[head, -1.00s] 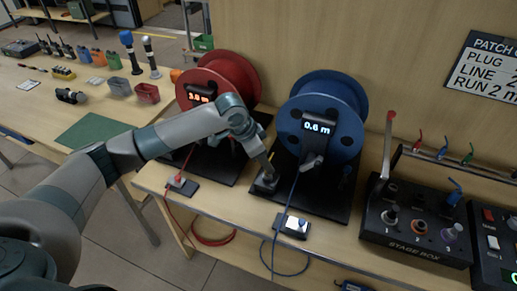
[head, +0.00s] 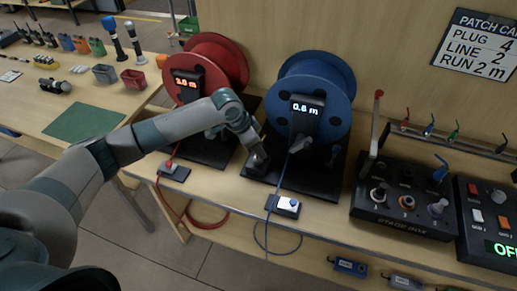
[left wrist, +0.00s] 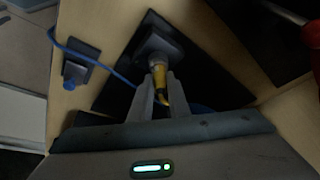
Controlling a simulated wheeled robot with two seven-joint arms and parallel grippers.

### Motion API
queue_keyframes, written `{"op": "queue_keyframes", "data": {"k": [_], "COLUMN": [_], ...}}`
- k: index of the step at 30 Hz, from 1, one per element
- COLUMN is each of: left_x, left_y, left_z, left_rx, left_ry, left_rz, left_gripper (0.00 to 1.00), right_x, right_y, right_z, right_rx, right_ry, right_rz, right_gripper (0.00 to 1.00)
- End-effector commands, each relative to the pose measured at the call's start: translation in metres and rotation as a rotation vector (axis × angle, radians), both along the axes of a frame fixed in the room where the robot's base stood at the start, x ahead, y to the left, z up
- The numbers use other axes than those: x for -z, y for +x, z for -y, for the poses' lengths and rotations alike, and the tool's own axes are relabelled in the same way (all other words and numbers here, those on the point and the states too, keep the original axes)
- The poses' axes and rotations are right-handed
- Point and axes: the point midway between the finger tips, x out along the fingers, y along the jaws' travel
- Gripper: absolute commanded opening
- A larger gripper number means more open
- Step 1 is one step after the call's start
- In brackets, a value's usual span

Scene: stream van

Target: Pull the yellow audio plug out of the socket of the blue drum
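The blue drum (head: 318,90) stands on a black base plate (head: 300,186), its display reading 0.6 m. My left gripper (head: 256,160) is low at the front left of this plate and hides the plug in the head view. In the left wrist view the yellow audio plug (left wrist: 158,66) stands in a black socket (left wrist: 160,42). My left fingers (left wrist: 161,88) lie close on either side of the plug and look shut on it. The plug's end at the socket seems still inserted. My right gripper is not in view.
A red drum (head: 206,68) stands close on the left. A blue cable (head: 280,180) runs from the blue drum past a small box (head: 285,206) at the table's front edge. The stage box (head: 405,205) is on the right. A green mat (head: 84,122) lies on the left table.

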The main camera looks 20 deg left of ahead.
Motion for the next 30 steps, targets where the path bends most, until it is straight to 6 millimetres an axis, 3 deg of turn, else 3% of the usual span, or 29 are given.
{"op": "queue_keyframes", "data": {"k": [2, 30], "left_x": [0.0, -0.016], "left_y": [0.0, 0.0], "left_z": [0.0, 0.0], "left_rx": [0.0, 0.0], "left_ry": [-0.001, -0.001], "left_rz": [0.001, 0.001], "left_gripper": [0.0, 0.0], "right_x": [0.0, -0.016], "right_y": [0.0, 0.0], "right_z": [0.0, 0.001], "right_rx": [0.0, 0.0], "right_ry": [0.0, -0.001], "right_rz": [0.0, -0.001], "right_gripper": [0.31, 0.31]}}
